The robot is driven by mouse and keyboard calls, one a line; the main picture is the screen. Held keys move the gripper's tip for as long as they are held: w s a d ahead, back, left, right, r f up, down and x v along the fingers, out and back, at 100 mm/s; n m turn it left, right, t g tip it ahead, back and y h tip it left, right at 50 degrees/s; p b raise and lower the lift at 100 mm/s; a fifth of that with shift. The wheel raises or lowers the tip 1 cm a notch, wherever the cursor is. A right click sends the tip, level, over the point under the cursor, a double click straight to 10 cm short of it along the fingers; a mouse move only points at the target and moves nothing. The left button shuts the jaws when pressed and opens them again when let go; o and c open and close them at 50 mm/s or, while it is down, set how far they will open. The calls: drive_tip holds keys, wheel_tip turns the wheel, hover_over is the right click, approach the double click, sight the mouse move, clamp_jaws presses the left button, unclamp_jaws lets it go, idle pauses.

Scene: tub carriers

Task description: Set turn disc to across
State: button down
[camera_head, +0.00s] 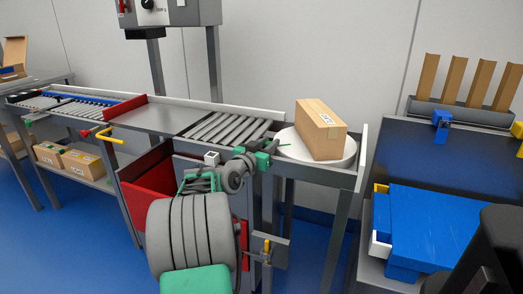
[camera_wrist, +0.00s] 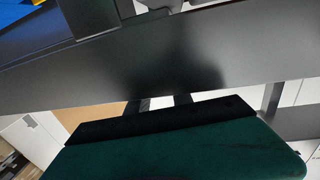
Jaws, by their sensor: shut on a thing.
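The turn disc (camera_head: 285,137) is a white round plate at the right end of the roller conveyor. A brown carton (camera_head: 322,130) with a white label lies on it, its long side running slantwise. My gripper (camera_head: 268,153), with green fingers, is at the front left edge of the disc. It is shut on a small part there, seemingly the disc's handle, mostly hidden by the fingers. A thin green piece sticks out beside the fingertips. In the wrist view a dark green block fills the lower part and a dark grey surface lies close beyond it; the carton is not clearly seen there.
Rollers (camera_head: 228,130) lead up to the disc from the left, past a red plate (camera_head: 124,107) and a yellow handle (camera_head: 108,137). A blue tub (camera_head: 430,225) and a dark bench (camera_head: 440,155) stand at the right. A grey rail borders the disc's right side.

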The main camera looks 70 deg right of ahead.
drive_tip(key=c, duration=1.1)
unclamp_jaws()
drive_tip(key=shift+a, duration=0.1)
drive_tip(key=a, duration=0.5)
drive_tip(key=w+a+p, duration=0.1)
drive_tip(key=a, duration=0.1)
drive_tip(key=shift+a, duration=0.3)
drive_tip(key=shift+c, duration=0.5)
